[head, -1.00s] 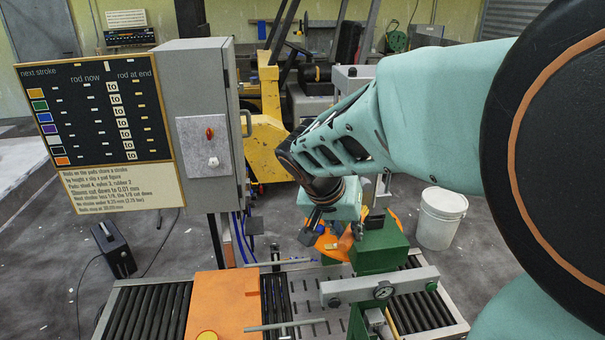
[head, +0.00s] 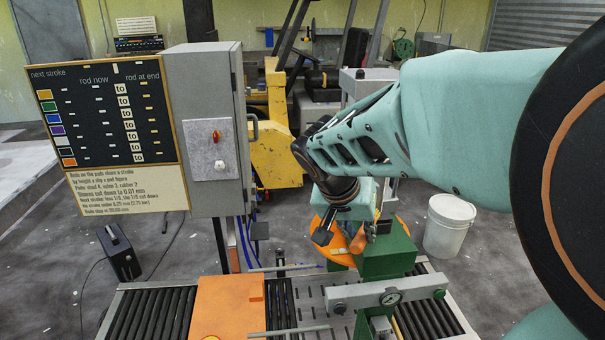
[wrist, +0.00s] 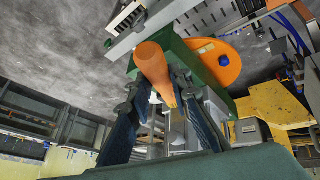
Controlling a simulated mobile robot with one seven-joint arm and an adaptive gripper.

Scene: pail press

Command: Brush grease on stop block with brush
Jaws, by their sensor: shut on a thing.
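My gripper (head: 343,232) is shut on the brush, whose orange handle (head: 357,239) shows beside the green press part (head: 387,256). In the wrist view the brush handle (wrist: 153,66) stands between the two fingers of my gripper (wrist: 155,92), with its thick end toward the green frame. The bristles cannot be made out clearly. The gripper is just above and left of the green press part in the head view; whether the brush touches anything cannot be told. I cannot pick out the stop block or any grease on it with certainty.
An orange disc (head: 322,236) lies behind the gripper. An orange box (head: 230,306) sits on the roller conveyor (head: 147,313). A control cabinet (head: 205,110) stands left; a white pail (head: 448,224) stands right.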

